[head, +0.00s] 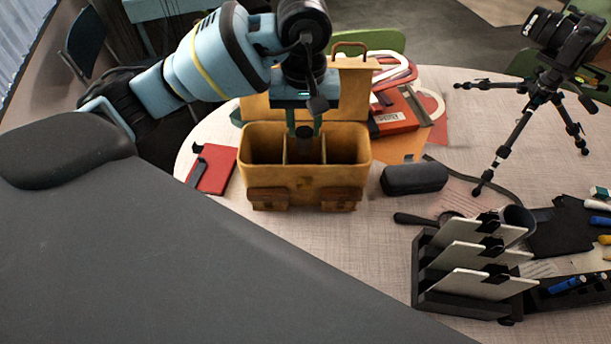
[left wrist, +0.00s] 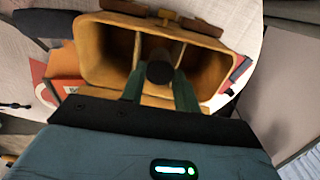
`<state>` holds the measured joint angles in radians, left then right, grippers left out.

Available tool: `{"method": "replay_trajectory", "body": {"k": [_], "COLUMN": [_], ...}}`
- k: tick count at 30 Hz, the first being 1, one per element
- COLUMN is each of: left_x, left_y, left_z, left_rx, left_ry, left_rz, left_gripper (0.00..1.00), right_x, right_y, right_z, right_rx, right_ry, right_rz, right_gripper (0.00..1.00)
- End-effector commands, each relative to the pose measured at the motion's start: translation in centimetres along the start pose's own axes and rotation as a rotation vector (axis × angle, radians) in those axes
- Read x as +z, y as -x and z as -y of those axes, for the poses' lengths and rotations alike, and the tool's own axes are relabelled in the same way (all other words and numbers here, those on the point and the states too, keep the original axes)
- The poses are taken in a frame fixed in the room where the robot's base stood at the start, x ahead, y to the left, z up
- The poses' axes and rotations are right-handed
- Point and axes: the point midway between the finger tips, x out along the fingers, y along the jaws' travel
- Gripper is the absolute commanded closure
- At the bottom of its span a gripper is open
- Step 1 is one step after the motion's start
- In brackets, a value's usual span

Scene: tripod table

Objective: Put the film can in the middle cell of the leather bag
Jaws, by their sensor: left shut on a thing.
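The tan leather bag (head: 305,187) stands open on the round table, its lid up at the back. Two upright dividers split it into three cells in a row. My left gripper (head: 304,129) points down over the middle cell, shut on the dark, round film can (head: 304,138). In the left wrist view the film can (left wrist: 160,71) sits between the green fingertips (left wrist: 160,88), in line with the middle cell of the bag (left wrist: 104,68), between the dividers. I cannot tell whether its lower end is below the rim. My right gripper is not in view.
A black case (head: 414,179) lies close right of the bag, and a red notebook (head: 212,169) lies to its left. A camera on a tripod (head: 538,105) stands at the back right. A black rack with pale plates (head: 470,270) is at the front right.

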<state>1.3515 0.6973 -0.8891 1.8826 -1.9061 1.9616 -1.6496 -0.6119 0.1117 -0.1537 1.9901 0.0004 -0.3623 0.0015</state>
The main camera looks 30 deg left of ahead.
Motion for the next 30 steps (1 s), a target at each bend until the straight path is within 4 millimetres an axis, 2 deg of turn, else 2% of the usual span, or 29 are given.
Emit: {"method": "replay_trajectory", "body": {"k": [3, 13, 18, 26, 30], "left_x": [0.1, 0.1, 0.0, 0.0, 0.1], "left_y": [-3.0, -10.0, -11.7, -12.2, -13.8], "left_z": [0.1, 0.1, 0.0, 0.0, 0.1], "left_rx": [-0.005, -0.002, -0.001, -0.001, -0.003], "left_ry": [0.0, 0.0, 0.0, -0.001, 0.0], "left_rz": [0.006, 0.004, 0.001, 0.001, 0.003], "left_gripper": [0.94, 0.94, 0.94, 0.94, 0.94], "right_x": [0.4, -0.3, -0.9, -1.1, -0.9], "right_y": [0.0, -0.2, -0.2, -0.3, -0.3], "right_z": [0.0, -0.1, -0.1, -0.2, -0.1], "right_rx": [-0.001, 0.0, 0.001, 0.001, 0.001], "right_ry": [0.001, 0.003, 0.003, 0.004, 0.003], "right_rz": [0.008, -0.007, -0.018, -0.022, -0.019], "right_gripper": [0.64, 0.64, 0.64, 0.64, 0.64]}}
